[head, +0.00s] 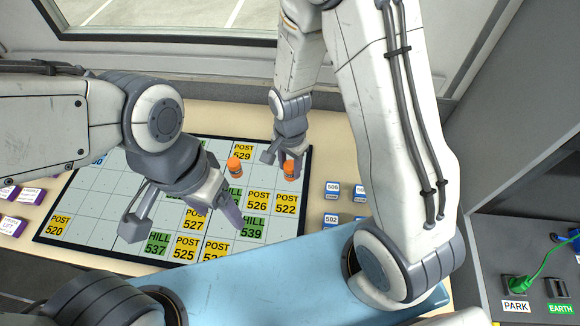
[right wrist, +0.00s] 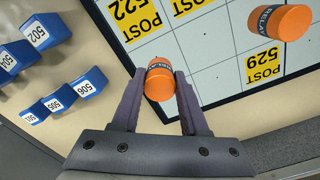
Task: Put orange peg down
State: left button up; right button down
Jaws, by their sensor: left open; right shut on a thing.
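An orange peg (head: 289,170) is in my right gripper (head: 280,160), over the right part of the map board near the yellow POST 522 tile. In the right wrist view the peg (right wrist: 159,84), with a dark RELAY band, sits between the fingertips of my right gripper (right wrist: 160,90). I cannot tell whether its base touches the board. A second orange peg (head: 235,167) stands on the board to the left of it, and it also shows in the right wrist view (right wrist: 283,24). My left gripper (head: 187,222) is open and empty above the board's middle.
The board (head: 85,205) holds yellow POST tiles and green HILL tiles. Blue numbered blocks (head: 332,188) stand right of the board, purple ones (head: 30,196) on the left. A blue surface (head: 260,275) lies in front. A green cable (head: 545,262) is at the far right.

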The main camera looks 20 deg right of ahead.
aim_at(290, 165)
jog(key=shift+f, duration=0.6)
jog(key=shift+f, duration=0.2)
jog(key=shift+c, duration=2.1)
grip_release()
jog(key=shift+r, duration=0.1)
notch_tip(290, 165, up, 12)
jog(key=shift+f, duration=0.1)
jog(key=s+a+r+n, duration=0.3)
jog(key=s+r+n, duration=0.1)
jog(key=s+n, duration=0.4)
jog(key=s+a+r+n+y, duration=0.1)
jog(key=s+a+r+n, duration=0.3)
jog(key=s+n, duration=0.4)
jog(key=shift+s+n, duration=0.4)
jog(key=shift+n, duration=0.7)
